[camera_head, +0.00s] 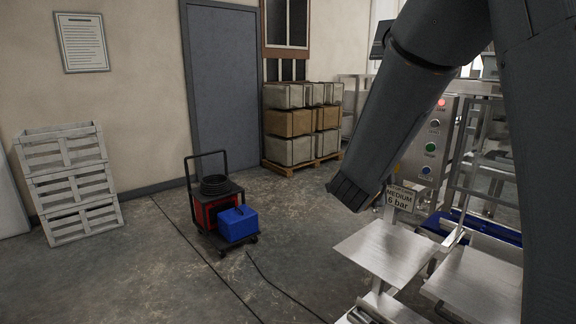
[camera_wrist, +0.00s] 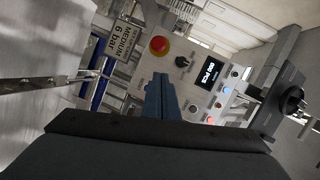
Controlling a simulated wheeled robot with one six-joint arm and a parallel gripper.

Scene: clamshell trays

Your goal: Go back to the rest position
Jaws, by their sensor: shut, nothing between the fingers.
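My gripper (camera_wrist: 160,97) shows in the wrist view, its fingers together and empty. It points toward a metal control panel (camera_wrist: 215,90) with a red button (camera_wrist: 159,45), a black knob (camera_wrist: 182,61) and a small lit display (camera_wrist: 214,70). I cannot tell how far the fingertips are from the panel. In the head view my dark arm crosses the right side, and my gripper's fingers do not show there. The panel (camera_head: 427,150) is partly hidden behind my arm.
A sign (camera_head: 400,198) reads "MEDIUM 6 bar". Below it are a flat metal plate (camera_head: 386,250) and a blue part (camera_head: 437,224). A cart (camera_head: 217,208) with a blue box, white crates (camera_head: 72,182) and a loaded pallet (camera_head: 302,165) stand left and behind. Floor between is mostly clear, with cables.

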